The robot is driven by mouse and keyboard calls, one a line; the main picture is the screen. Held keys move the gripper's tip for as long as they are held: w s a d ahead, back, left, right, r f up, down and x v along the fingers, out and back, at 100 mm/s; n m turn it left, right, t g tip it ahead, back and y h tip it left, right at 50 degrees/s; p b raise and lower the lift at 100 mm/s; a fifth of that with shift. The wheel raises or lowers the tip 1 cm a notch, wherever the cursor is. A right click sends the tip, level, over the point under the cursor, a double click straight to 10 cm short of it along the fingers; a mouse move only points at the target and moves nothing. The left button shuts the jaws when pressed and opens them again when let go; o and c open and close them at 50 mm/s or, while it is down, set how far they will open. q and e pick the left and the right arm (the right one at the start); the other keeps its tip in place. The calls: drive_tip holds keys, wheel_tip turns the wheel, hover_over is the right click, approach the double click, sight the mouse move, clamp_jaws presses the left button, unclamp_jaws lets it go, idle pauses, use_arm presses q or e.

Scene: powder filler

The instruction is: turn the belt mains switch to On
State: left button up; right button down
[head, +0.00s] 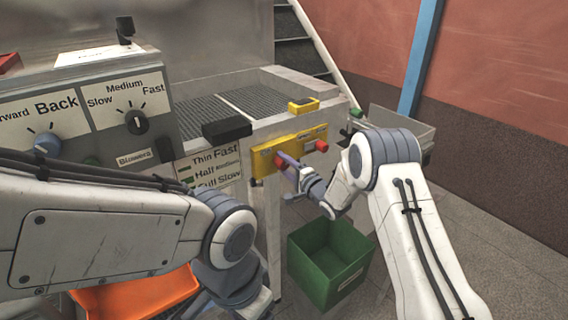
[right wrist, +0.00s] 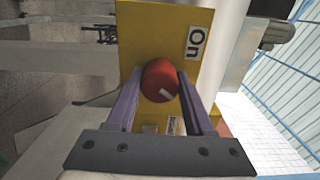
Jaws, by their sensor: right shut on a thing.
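The belt mains switch is a red round knob (right wrist: 158,78) on a yellow plate (right wrist: 150,35), which also shows on the machine's side in the head view (head: 264,163). My right gripper (right wrist: 161,85) has its two purple fingers on either side of the knob, shut on it. In the right wrist view a white "On" label (right wrist: 195,42) is above and right of the knob. The knob's white mark points to the lower right, away from that label. In the head view my right gripper (head: 287,166) partly covers the knob. My left gripper is out of view below my left arm.
A second red knob (head: 322,146) sits at the right of the yellow plate. A green bin (head: 327,262) stands on the floor below, and an orange tray (head: 140,295) is at the lower left. A control panel with dials (head: 136,121) is at the left.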

drive_tip(key=shift+w+d+m, duration=0.1)
drive_tip(key=shift+m, duration=1)
drive_tip(key=shift+c, duration=1.5)
unclamp_jaws()
drive_tip(key=b+v, duration=0.1)
drive_tip(key=v, duration=0.9)
drive_tip(key=shift+s, duration=0.2)
drive_tip(key=shift+d, duration=0.1)
